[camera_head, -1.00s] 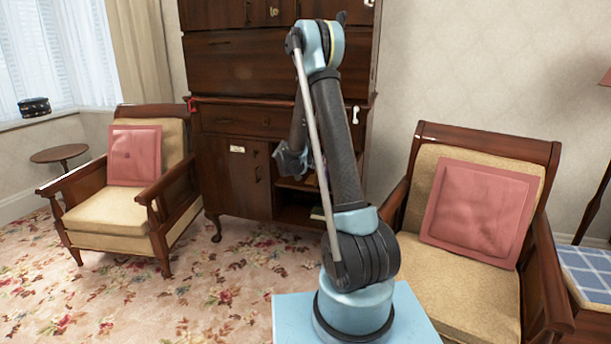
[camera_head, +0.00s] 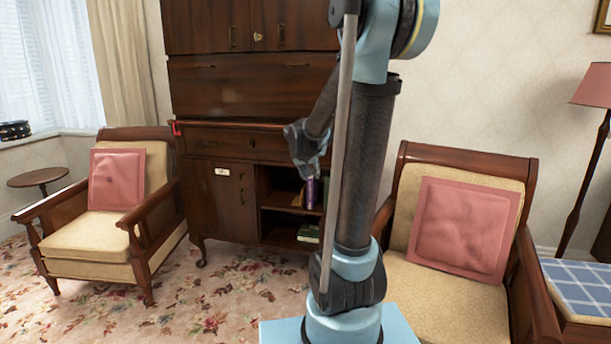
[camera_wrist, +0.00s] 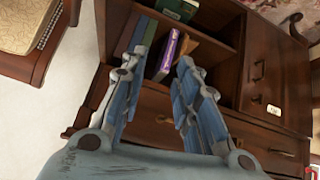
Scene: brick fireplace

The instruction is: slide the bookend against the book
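My gripper (camera_wrist: 162,58) is open and empty in the wrist view, its two blue-grey fingers apart and pointing toward the cabinet's open shelf. A purple book (camera_wrist: 169,54) shows between the fingertips, standing on the shelf; it also shows in the head view (camera_head: 310,193). Green-blue books (camera_wrist: 143,33) stand beside it in the wrist view. A small brown piece (camera_wrist: 189,43) is on the other side of the purple book. I cannot tell whether it is the bookend. In the head view my gripper (camera_head: 305,145) is in front of the cabinet, its fingers unclear.
The dark wood cabinet (camera_head: 235,147) has a lower shelf with a green book (camera_head: 308,233) lying on it. Armchairs with pink cushions stand left (camera_head: 117,179) and right (camera_head: 462,225). Flowered carpet (camera_head: 215,290) lies clear in front of the cabinet.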

